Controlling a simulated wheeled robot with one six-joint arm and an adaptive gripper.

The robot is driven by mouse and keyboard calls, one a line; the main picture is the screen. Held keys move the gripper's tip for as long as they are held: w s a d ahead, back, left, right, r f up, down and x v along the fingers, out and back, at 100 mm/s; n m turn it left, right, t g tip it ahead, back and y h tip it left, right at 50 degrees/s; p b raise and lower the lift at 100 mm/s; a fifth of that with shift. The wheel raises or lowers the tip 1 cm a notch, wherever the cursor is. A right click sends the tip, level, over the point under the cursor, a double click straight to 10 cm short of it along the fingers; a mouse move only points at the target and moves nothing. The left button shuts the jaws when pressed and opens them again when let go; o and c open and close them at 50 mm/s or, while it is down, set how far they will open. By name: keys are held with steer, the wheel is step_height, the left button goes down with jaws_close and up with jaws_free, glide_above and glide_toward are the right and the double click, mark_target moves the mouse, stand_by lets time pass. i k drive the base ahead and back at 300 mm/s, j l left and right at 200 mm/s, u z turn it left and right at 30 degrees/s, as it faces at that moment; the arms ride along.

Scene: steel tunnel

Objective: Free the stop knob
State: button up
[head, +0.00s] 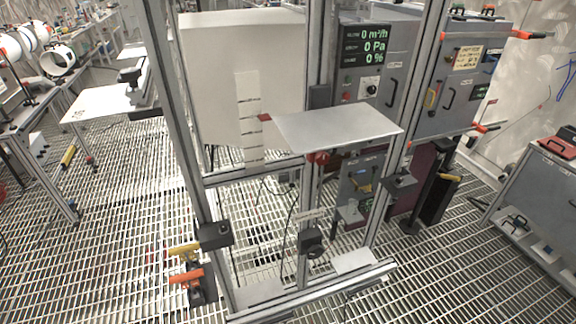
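A red round knob (318,157) sits on the aluminium frame, just below a flat grey plate (335,126). The plate juts out in front of the control panel (375,66) and overlaps the knob's upper side. I cannot tell whether plate and knob touch. The panel's display reads 0 m³/h, 0 Pa and 0 %. No label marks any of these as the stop knob. My gripper does not show in this view.
Aluminium posts (171,110) and a low rail (315,291) stand in front of the panel. Yellow (184,249) and orange (187,275) handles stick out at lower left. A grey cabinet (535,190) stands at right.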

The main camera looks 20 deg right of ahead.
mark_target(322, 157)
steer(key=k+l+u, duration=0.1)
steer(key=k+l, duration=0.15)
steer(key=l, duration=0.25)
steer(key=k+l+u, duration=0.15)
steer(key=l, duration=0.35)
steer(key=k+l+u, duration=0.1)
steer(key=k+l, duration=0.3)
steer(key=k+l+u, duration=0.1)
steer(key=k+l, duration=0.2)
steer(key=l, duration=0.15)
steer(key=i+l+u, duration=0.2)
steer(key=i+l, duration=0.15)
steer(key=l, duration=0.3)
steer(key=i+l+u, duration=0.2)
steer(key=i+l, duration=0.15)
steer(key=l, duration=0.3)
steer(key=i+l+u, duration=0.1)
steer(key=l, duration=0.3)
steer(key=i, duration=0.05)
